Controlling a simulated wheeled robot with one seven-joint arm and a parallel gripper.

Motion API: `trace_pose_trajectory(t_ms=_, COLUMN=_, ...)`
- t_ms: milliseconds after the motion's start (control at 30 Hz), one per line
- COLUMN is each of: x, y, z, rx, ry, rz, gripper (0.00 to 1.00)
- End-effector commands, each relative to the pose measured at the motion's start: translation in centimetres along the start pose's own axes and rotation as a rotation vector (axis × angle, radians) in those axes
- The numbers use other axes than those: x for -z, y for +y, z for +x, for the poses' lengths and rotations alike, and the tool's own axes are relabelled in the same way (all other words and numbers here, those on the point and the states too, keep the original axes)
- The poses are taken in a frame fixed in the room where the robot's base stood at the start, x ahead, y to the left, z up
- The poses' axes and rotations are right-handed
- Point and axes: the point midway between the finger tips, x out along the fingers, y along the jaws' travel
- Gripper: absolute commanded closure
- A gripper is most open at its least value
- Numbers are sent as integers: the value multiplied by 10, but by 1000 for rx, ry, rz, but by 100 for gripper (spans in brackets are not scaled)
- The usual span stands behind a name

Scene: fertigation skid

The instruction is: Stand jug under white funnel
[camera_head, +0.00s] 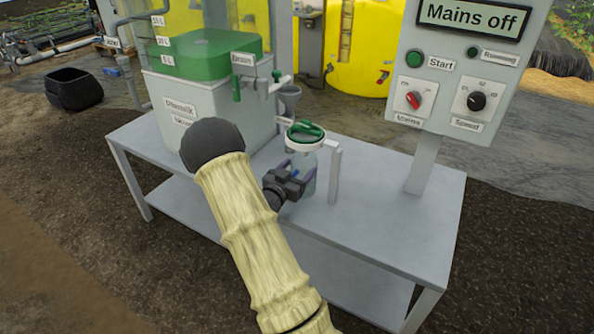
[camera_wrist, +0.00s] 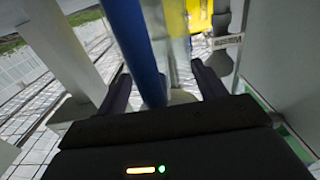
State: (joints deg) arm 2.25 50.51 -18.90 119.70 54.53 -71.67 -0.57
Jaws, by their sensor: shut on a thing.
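My gripper (camera_head: 285,186) is shut on the blue handle of a translucent jug (camera_head: 309,184). In the wrist view the blue handle (camera_wrist: 138,45) runs between the two fingers of my gripper (camera_wrist: 162,88). A white round rim with a green piece on top, apparently the white funnel (camera_head: 305,146), is directly above the jug in the head view. The jug looks roughly upright. Its base is partly hidden by my gripper, so I cannot tell whether it touches the table. Its exact centring under the funnel is also unclear.
The grey table (camera_head: 375,215) is clear at the right front. A post (camera_head: 335,172) stands close right of the jug. A white tank (camera_head: 225,118) with green upper part, a drain valve (camera_head: 262,86) and a grey funnel (camera_head: 289,97) are behind. A control panel (camera_head: 450,80) reads "Mains off".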

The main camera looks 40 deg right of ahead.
Motion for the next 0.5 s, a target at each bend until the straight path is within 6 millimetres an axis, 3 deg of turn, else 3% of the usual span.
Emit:
trace_pose_trajectory(t_ms=33, x=-2, y=1, z=0, rx=-1, ry=0, rz=0, gripper=29)
trace_pose_trajectory(t_ms=133, x=-1, y=1, z=1, rx=-2, ry=0, rz=0, gripper=9)
trace_pose_trajectory(t_ms=500, x=3, y=1, z=0, rx=-1, ry=0, rz=1, gripper=8)
